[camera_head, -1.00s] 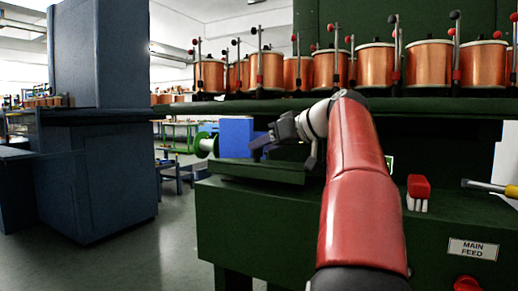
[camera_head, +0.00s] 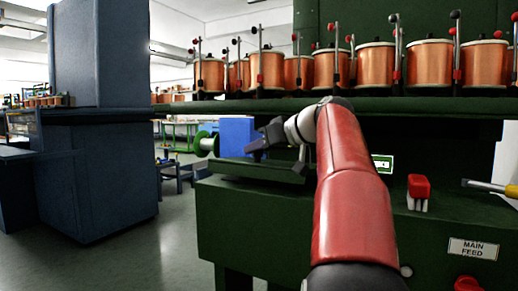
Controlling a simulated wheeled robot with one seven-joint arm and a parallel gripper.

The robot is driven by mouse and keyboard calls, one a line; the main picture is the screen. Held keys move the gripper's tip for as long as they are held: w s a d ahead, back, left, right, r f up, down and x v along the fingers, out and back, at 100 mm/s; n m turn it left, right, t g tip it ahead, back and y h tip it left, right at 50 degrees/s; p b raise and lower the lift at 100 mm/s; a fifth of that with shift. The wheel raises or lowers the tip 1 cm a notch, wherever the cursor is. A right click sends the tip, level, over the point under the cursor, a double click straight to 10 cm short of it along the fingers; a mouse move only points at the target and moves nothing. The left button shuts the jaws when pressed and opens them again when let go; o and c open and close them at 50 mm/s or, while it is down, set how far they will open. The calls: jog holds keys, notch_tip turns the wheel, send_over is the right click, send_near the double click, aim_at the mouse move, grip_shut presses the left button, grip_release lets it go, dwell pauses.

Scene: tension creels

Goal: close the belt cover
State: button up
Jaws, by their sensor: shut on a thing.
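The belt cover (camera_head: 255,171) is a dark green panel at the left end of the green machine bench, seen almost edge-on and lying low over the bench top. My gripper (camera_head: 255,147) is at its upper left side, grey, pointing left, and shut on it. The exact spot of contact is small and dark, so I cannot make out the fingertips. My red forearm hides part of the bench top and whatever lies behind it.
A red-topped block with white legs (camera_head: 418,192) and a yellow-handled tool (camera_head: 493,187) are on the bench at right. Copper spools (camera_head: 266,70) line the shelf above my arm. A green reel (camera_head: 205,144) and blue box (camera_head: 237,136) stand behind. Floor at left is clear.

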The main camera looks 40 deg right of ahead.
aim_at(281, 166)
jog(key=shift+a+f+n+b, duration=0.15)
jog(key=shift+f+n+b, duration=0.15)
jog(key=shift+f+b, duration=0.75)
jog(key=b, duration=0.3)
jog(key=shift+s+a+f+n+h, duration=0.1)
jog(key=shift+a+f+n+h, duration=0.1)
jog(key=shift+n+h, duration=0.1)
jog(key=o, duration=1)
jog(key=shift+r, duration=0.1)
jog(key=v, duration=0.8)
jog(key=shift+f, duration=0.2)
